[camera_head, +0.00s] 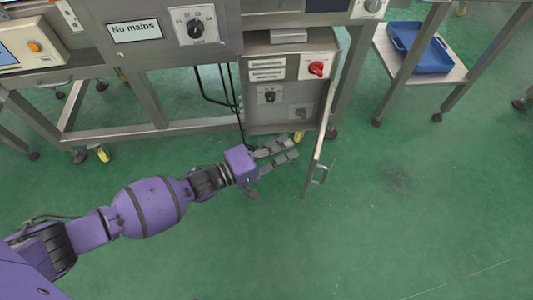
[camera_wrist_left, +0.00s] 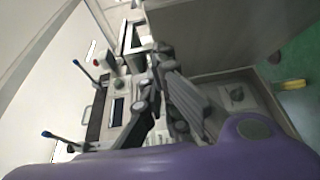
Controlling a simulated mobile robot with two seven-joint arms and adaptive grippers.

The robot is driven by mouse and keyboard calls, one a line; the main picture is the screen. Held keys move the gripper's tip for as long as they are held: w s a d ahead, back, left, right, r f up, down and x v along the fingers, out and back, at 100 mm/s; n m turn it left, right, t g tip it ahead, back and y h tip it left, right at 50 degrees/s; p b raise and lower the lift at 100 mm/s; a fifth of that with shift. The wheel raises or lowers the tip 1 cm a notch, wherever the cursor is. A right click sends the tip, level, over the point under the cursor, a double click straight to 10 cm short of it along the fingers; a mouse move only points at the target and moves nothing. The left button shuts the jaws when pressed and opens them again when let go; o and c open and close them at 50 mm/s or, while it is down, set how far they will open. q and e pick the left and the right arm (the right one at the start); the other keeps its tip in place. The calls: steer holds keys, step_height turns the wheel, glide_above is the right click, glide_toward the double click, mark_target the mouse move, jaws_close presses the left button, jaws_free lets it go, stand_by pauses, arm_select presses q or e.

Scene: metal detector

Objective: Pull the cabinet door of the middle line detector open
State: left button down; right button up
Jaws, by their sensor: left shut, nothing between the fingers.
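The cabinet door (camera_head: 321,140) of the middle detector stands swung out toward me, hinged on the right and seen nearly edge-on. Its handle (camera_head: 320,174) is on the outer, right-hand face. The cabinet (camera_head: 263,115) shows its front panel with a red rotary switch and a black knob. My left gripper (camera_head: 294,149) is low in front of the cabinet, on the inner side of the door. It is shut and empty, with its fingertips close to the door; contact cannot be told. The fingers also show in the left wrist view (camera_wrist_left: 190,105). My right gripper is not in view.
A steel frame leg (camera_head: 141,96) and a crossbar stand left of the cabinet. A blue tray (camera_head: 420,48) sits on a low shelf at the back right. Black cables hang left of the cabinet. The green floor (camera_head: 420,220) right of the door is clear.

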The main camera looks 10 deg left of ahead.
arm_select(q)
steer(key=shift+s+d, duration=0.15)
steer(key=shift+d, duration=0.7)
steer(key=shift+s+d, duration=0.15)
steer(key=shift+d, duration=0.65)
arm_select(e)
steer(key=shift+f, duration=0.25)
